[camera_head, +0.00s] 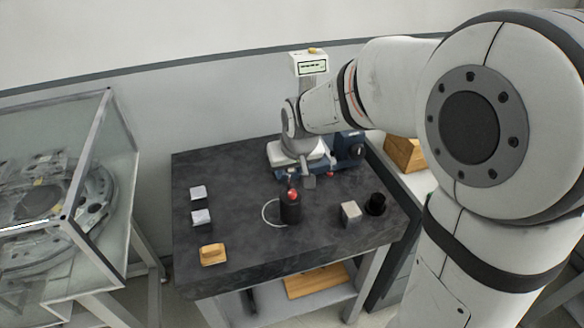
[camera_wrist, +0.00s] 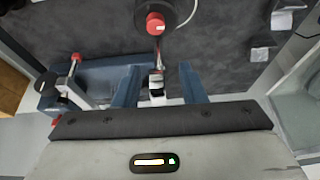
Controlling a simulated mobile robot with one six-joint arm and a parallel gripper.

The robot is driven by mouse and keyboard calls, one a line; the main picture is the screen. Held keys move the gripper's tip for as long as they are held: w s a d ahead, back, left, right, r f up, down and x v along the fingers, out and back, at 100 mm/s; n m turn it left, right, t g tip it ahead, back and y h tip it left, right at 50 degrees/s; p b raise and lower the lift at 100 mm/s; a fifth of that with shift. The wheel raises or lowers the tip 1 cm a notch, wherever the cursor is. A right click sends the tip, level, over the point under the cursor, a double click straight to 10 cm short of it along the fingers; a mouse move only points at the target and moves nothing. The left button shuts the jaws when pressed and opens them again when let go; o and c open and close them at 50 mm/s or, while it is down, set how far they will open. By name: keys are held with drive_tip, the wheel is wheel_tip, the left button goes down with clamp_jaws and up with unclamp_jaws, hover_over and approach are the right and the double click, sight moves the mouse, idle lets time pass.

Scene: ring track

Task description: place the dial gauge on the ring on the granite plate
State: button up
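A black cylinder with a red top (camera_head: 290,210), which I take to be the dial gauge, stands upright on the dark granite plate (camera_head: 240,245). It overlaps the right side of a thin pale ring (camera_head: 264,216). In the wrist view the red top (camera_wrist: 155,22) is beyond the fingertips, with part of the ring curving to its right. My gripper (camera_head: 299,180) is behind the cylinder in the head view, apart from it. Its two blue fingers (camera_wrist: 161,80) are spread. A small silver part shows between them; I cannot tell whether they touch it.
A blue device (camera_head: 350,146) stands at the plate's back right. A grey block (camera_head: 351,213) and black cup (camera_head: 376,203) are to the right. A glass case (camera_head: 75,200) stands beyond the left edge.

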drive_tip(key=v, duration=1.2)
drive_tip(key=s+d+f+m, duration=0.1)
drive_tip(key=s+d+f, duration=0.1)
drive_tip(key=s+d, duration=0.4)
drive_tip(key=shift+s+d+f+m+g+h, duration=0.2)
drive_tip(key=shift+d+f+m+g+h, duration=0.15)
drive_tip(key=shift+d, duration=0.2)
drive_tip(key=shift+m+g+h, duration=0.35)
drive_tip(key=shift+m+g, duration=0.1)
drive_tip(key=shift+m, duration=0.3)
drive_tip(key=s+d+f, duration=0.1)
drive_tip(key=s+d, duration=0.1)
drive_tip(key=s, duration=0.1)
drive_tip(key=s+d+f, duration=0.1)
drive_tip(key=s+f, duration=0.1)
drive_tip(key=s, duration=0.1)
drive_tip(key=s+d+f, duration=0.1)
drive_tip(key=s+d, duration=0.1)
drive_tip(key=shift+s+d+f, duration=0.15)
drive_tip(key=shift+s+d, duration=0.15)
drive_tip(key=shift+s, duration=0.1)
